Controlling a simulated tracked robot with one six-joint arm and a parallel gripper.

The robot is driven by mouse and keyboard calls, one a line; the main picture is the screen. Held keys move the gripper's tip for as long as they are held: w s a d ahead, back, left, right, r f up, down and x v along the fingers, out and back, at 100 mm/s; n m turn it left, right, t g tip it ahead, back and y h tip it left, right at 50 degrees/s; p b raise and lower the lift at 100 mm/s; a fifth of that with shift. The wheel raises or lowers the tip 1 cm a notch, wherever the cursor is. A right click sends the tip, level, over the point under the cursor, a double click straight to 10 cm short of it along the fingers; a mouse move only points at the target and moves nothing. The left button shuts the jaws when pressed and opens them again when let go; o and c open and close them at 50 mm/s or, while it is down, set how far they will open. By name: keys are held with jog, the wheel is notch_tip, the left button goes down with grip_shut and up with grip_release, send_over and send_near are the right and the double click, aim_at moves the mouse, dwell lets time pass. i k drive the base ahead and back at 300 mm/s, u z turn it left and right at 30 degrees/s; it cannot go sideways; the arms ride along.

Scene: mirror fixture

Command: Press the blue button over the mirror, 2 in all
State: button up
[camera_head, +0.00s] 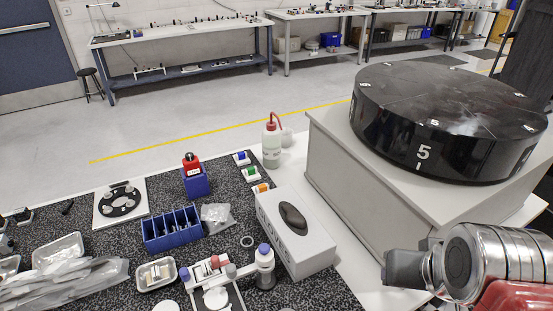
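A small fixture (210,268) stands at the front edge of the speckled dark bench top, low in the picture. It carries a blue-purple knob (184,273) at its left, a red one near its middle and a grey one. A post beside it on the right has a blue-purple top (263,249). A round pale disc (215,298), perhaps the mirror, lies below the red knob. I cannot tell which blue top is the button. My gripper (402,268) is at the lower right, pointing left, well apart from the fixture. Its finger gap does not show.
A white box with a black oval top (295,245) stands between fixture and gripper. Blue, green and orange small blocks (251,174), a blue slotted rack (171,230), a red-capped bottle (271,145) and trays share the bench. A large black drum (450,120) rests on a grey cabinet.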

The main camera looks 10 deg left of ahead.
aim_at(264, 248)
jog(key=u, duration=0.85)
jog(key=k, duration=1.3)
jog(key=u, duration=0.35)
jog(key=i, duration=1)
